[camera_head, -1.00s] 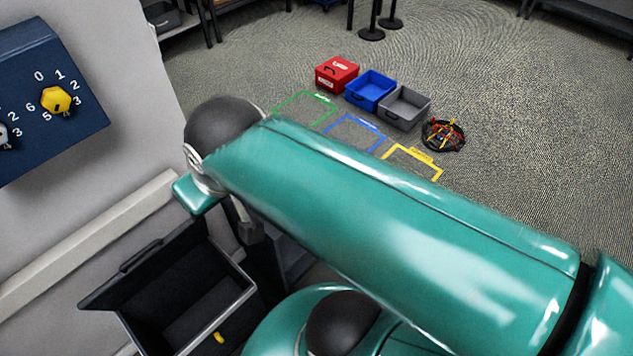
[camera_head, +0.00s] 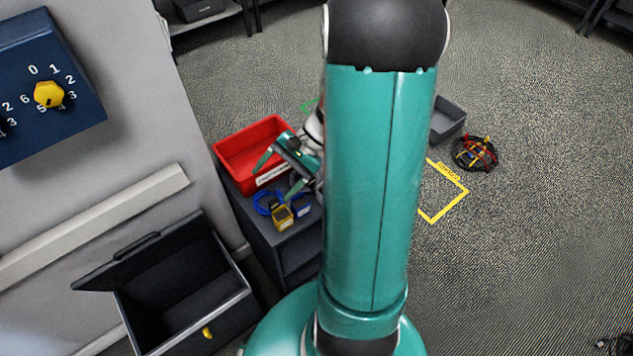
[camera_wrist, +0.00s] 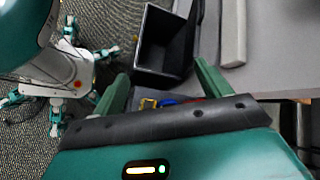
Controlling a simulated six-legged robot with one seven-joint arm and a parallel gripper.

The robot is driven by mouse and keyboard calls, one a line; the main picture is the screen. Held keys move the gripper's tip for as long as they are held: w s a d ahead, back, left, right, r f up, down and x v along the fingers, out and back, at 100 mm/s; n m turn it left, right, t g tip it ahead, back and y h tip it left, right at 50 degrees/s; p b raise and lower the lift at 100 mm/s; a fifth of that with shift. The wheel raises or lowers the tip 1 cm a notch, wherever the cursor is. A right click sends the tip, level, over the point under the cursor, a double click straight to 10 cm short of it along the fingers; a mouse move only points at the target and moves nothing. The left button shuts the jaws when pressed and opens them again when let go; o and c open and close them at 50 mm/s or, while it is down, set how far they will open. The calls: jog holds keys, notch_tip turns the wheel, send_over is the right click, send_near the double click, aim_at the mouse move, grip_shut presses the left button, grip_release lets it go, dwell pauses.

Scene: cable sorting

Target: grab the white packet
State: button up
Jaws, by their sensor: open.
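I cannot make out a white packet in either view. A pale patch on the front of a red tray (camera_head: 240,140) in the head view looks like a label. My gripper (camera_head: 275,178) is open, with its green fingers in front of the red tray and above the yellow and blue items. In the wrist view my gripper (camera_wrist: 160,75) shows both fingers spread apart with nothing between them. My arm hides part of the scene behind it.
The red tray, a blue coil (camera_head: 266,203) and a yellow item (camera_head: 283,217) sit on a dark cabinet (camera_head: 300,258). An open black case (camera_head: 185,312) stands left by the wall. A grey bin (camera_head: 447,120) and cable bundle (camera_head: 475,153) lie right.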

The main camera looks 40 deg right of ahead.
jog(key=s+d+f+m+t+h, duration=0.35)
jog(key=d+f+m+t, duration=0.2)
jog(key=f+m, duration=0.35)
jog(key=s+d+f+m+t+h, duration=0.3)
jog(key=s+d+f+m+t, duration=0.25)
jog(key=f, duration=0.45)
jog(key=s+d+f+m+t+h, duration=0.2)
jog(key=d+f+m+t+h, duration=0.15)
jog(key=d+f+m, duration=0.55)
jog(key=shift+n+t, duration=0.25)
jog(key=shift+t, duration=0.1)
jog(key=w, duration=0.9)
jog(key=w+f, duration=0.1)
jog(key=w, duration=0.4)
jog(key=shift+d+f, duration=0.1)
jog(key=shift+d, duration=0.05)
jog(key=c, duration=1)
